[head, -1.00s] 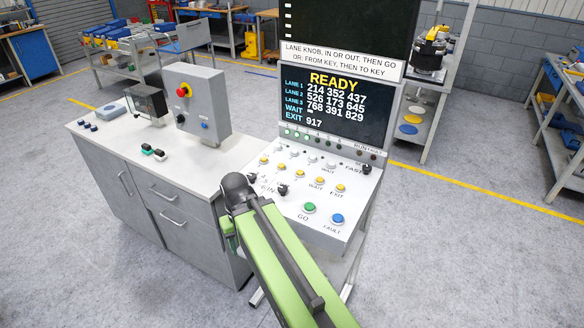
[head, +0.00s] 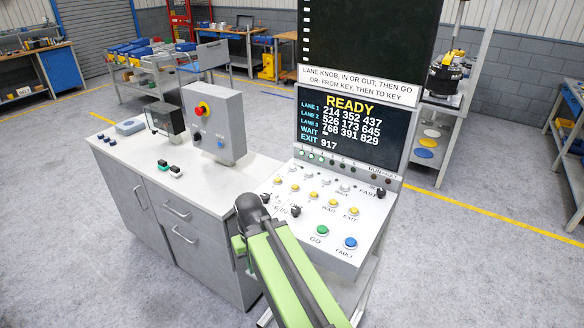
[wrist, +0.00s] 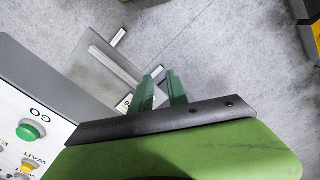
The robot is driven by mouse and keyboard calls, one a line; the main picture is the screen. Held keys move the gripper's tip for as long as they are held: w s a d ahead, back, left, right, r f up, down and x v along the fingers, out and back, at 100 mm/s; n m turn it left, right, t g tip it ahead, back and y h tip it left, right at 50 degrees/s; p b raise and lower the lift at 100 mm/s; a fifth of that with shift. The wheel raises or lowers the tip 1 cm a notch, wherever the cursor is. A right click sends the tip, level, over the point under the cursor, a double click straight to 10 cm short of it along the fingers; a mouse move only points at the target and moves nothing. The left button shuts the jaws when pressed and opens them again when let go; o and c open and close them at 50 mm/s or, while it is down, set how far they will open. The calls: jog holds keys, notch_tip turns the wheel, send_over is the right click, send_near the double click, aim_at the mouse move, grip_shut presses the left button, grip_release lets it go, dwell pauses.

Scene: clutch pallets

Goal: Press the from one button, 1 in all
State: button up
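A sloped white control panel (head: 285,212) stands in front of me, with a row of yellow buttons. The leftmost yellow button (head: 277,181) and its neighbour (head: 295,188) are visible; their labels are too small to read or hidden behind my arm. Yellow buttons by WAIT (head: 333,203) and EXIT (head: 354,211) are at the right of the row. The screen (head: 350,127) reads READY. My gripper (head: 238,246) is at the panel's left front side, partly hidden by my arm. In the wrist view my gripper (wrist: 164,88) has its green fingers apart and empty, above the floor.
The green GO button (head: 322,230) and blue FAULT button (head: 350,243) are at the panel's front; GO also shows in the wrist view (wrist: 31,130). Dark knobs (head: 295,211) stand up near my arm. A cabinet (head: 180,225) is on the left, its grey box bearing a red button (head: 201,108).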

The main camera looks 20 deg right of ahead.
grip_shut()
dwell(1.3)
